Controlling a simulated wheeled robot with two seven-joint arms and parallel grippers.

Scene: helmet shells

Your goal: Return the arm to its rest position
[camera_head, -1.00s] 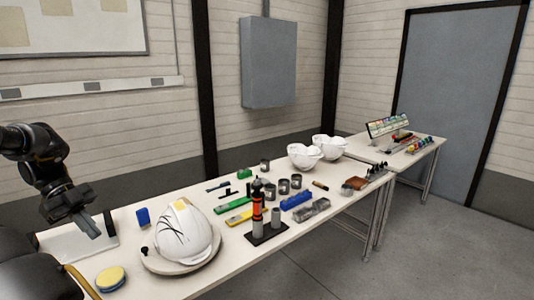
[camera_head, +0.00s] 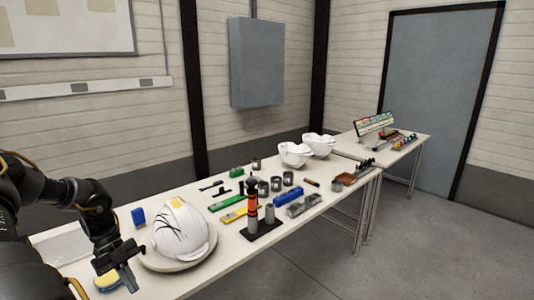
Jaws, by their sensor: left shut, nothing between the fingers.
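My left arm comes in from the left, and my left gripper (camera_head: 127,279) hangs at the lower left, pointing down, shut and empty. It is in front of the yellow round sponge-like pad (camera_head: 106,284) and partly hides it. A white helmet shell (camera_head: 183,230) with black lines and a yellow patch sits on a round turntable-like base (camera_head: 180,264), to the right of the gripper and apart from it. My right gripper is not in view.
A second table stands at the back right. The floor on the right is clear.

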